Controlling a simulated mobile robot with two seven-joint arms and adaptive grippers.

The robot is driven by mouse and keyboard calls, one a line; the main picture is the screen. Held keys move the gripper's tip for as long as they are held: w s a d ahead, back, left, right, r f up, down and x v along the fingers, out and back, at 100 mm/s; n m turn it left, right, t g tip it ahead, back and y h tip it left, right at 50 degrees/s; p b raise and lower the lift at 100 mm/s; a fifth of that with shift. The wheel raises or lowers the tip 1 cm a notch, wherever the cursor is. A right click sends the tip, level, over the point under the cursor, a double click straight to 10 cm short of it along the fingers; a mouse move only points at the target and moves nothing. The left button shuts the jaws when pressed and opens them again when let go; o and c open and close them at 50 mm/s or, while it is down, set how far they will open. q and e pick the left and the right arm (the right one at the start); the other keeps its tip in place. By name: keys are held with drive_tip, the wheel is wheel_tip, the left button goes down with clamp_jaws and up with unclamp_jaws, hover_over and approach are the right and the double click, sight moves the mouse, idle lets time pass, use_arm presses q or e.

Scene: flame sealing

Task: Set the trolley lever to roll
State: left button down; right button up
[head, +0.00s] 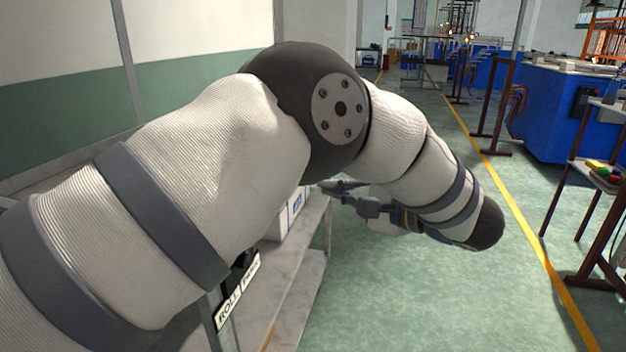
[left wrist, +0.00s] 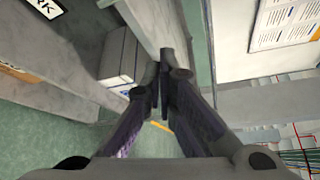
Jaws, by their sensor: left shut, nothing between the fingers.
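The trolley (head: 308,268) is pale, with shelves, and stands at the lower middle of the head view, partly behind my left arm. Its label plate (head: 237,292) reads ROLL at the near end, with smaller lettering beyond. A dark part by the plate may be the lever, but my arm hides most of it, so I cannot tell its setting. My left gripper (head: 332,188) is beyond the plate, near the trolley's far end, shut and empty. In the left wrist view its closed fingers (left wrist: 163,75) point at the trolley's side; a label (left wrist: 47,8) ending in RK shows at top left. My right gripper is out of view.
A white box (head: 288,217) sits on the trolley. A white and green wall (head: 60,110) stands at left. Open green floor (head: 430,300) lies to the right, crossed by a yellow line. Blue machines (head: 565,110) and a dark-legged stand (head: 600,180) are at right.

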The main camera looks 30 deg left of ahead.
use_arm(q)
drive_tip(key=shift+s+d+r+g, duration=0.35)
drive_tip(key=shift+d+r+g, duration=0.2)
drive_tip(key=shift+r, duration=0.25)
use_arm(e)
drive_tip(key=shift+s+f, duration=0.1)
use_arm(q)
drive_tip(key=s+a+p, duration=0.1)
drive_tip(key=a+p, duration=0.1)
drive_tip(key=a, duration=0.7)
drive_tip(key=shift+s+a+f+p, duration=0.15)
drive_tip(key=shift+a+f+p, duration=0.1)
drive_tip(key=shift+p, duration=0.1)
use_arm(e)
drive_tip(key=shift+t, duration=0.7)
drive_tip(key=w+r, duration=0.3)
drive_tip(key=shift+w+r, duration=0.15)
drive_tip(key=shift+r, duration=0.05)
